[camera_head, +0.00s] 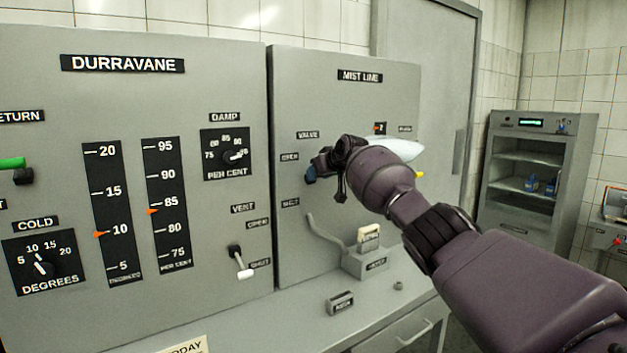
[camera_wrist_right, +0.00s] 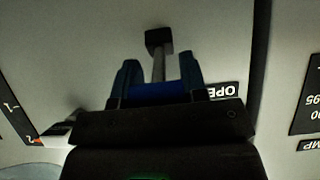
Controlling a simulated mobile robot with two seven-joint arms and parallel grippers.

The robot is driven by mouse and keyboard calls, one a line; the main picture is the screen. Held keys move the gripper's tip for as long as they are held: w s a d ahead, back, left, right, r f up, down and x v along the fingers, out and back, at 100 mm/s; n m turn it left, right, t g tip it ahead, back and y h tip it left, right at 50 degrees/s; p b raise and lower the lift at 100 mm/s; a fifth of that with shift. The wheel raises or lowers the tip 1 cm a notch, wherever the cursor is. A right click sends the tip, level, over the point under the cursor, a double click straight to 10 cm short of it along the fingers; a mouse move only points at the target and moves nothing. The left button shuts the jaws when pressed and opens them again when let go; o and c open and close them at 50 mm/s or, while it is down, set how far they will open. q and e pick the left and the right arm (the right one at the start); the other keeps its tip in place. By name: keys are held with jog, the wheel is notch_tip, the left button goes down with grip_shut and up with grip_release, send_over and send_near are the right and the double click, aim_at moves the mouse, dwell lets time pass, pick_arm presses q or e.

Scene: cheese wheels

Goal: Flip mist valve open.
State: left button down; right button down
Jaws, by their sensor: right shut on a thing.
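The mist valve is a lever on the grey MIST LINE cabinet (camera_head: 345,100). In the right wrist view its black pivot block (camera_wrist_right: 158,37), bare metal shaft (camera_wrist_right: 159,66) and blue grip (camera_wrist_right: 158,91) show. My right gripper (camera_wrist_right: 158,80) is shut on the blue grip, with a dark blue finger on each side. In the head view my right gripper (camera_head: 312,172) and wrist hide most of the lever. The grip lies beside the OPEN label (camera_head: 289,157), above the lower label (camera_head: 290,203); the OPEN label also shows in the right wrist view (camera_wrist_right: 225,90). My left gripper is out of view.
The DURRAVANE panel (camera_head: 190,100) stands left, with a white-handled vent lever (camera_head: 241,264). A curved grey pipe (camera_head: 325,232) and small box (camera_head: 366,264) sit below my right arm. A white, pointed shape (camera_head: 405,150) lies behind my wrist. An open cabinet (camera_head: 537,175) stands far right.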

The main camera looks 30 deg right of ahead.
jog(key=shift+w+r+g, duration=0.1)
jog(key=shift+g, duration=0.4)
jog(key=shift+r+g+b, duration=0.15)
jog(key=shift+g+b, duration=0.15)
jog(key=c, duration=0.6)
grip_release()
jog(key=shift+w, duration=0.1)
jog(key=shift+c, duration=0.2)
jog(key=shift+r, duration=0.1)
